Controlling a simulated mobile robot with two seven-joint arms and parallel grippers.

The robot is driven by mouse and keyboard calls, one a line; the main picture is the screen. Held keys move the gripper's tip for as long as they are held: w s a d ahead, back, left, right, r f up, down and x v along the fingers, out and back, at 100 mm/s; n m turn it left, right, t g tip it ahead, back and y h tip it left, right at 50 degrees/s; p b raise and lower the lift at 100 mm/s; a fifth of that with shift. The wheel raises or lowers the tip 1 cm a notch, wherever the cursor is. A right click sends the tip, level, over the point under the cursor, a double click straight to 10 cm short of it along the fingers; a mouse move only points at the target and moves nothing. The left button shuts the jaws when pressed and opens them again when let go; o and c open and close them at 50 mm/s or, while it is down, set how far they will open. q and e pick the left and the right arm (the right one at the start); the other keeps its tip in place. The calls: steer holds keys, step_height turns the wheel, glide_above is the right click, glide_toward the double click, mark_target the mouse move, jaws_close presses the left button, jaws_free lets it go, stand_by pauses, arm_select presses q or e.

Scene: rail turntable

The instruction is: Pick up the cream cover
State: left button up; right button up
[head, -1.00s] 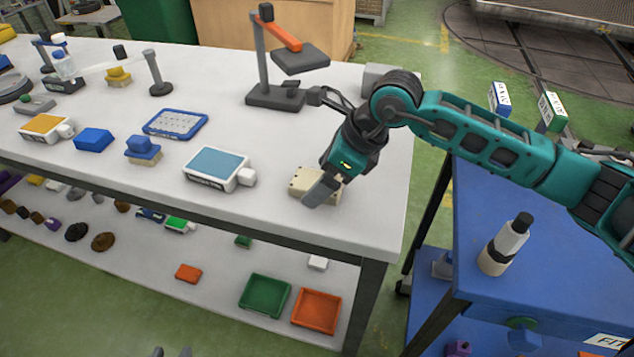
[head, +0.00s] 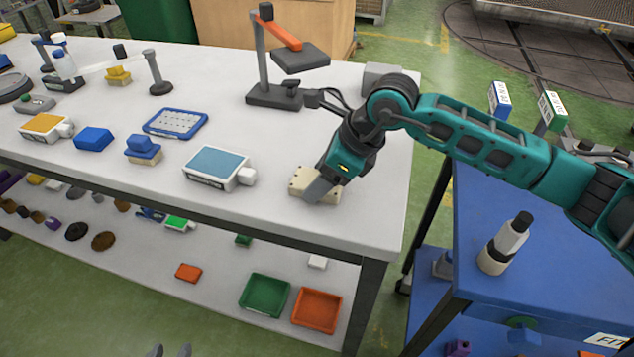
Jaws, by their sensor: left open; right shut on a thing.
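The cream cover (head: 300,180) is a small block-like piece on the white table near its right front corner. My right gripper (head: 314,190) comes down over it from the right and is shut on it. The gripper hides the right part of the cover. I cannot tell whether the cover is still touching the table. My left gripper is not in the head view.
A blue-screened device (head: 216,166) lies left of the cover. A stand with an orange arm (head: 279,34) is behind it. A blue cart (head: 530,260) holding a white-and-black bottle (head: 505,243) stands to the right. A green tray (head: 265,294) sits on the shelf below.

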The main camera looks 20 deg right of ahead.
steer(key=shift+c, duration=0.6)
steer(key=shift+r, duration=0.1)
steer(key=shift+r, duration=0.15)
step_height(320, 180, up, 20)
steer(key=f, duration=0.1)
steer(key=s+d+f+n+g+h, duration=0.1)
steer(key=f+n+g, duration=0.2)
steer(key=n, duration=0.4)
steer(key=s+d+f+n+g+h, duration=0.1)
steer(key=s+f+n+g, duration=0.1)
steer(key=f+n, duration=0.4)
steer(key=s+d+f+n+g+h, duration=0.1)
steer(key=f+n+g, duration=0.3)
steer(key=n, duration=0.5)
steer(key=shift+s+d+f+h+p, duration=0.15)
steer(key=shift+s+f+h+p, duration=0.15)
steer(key=shift+s+p, duration=0.1)
steer(key=n, duration=0.1)
steer(key=d+f+n+h, duration=0.1)
steer(key=shift+s+d+n, duration=0.15)
steer(key=shift+s+n, duration=0.15)
steer(key=shift+n, duration=0.1)
steer(key=shift+s+f, duration=0.1)
steer(key=shift+f, duration=0.05)
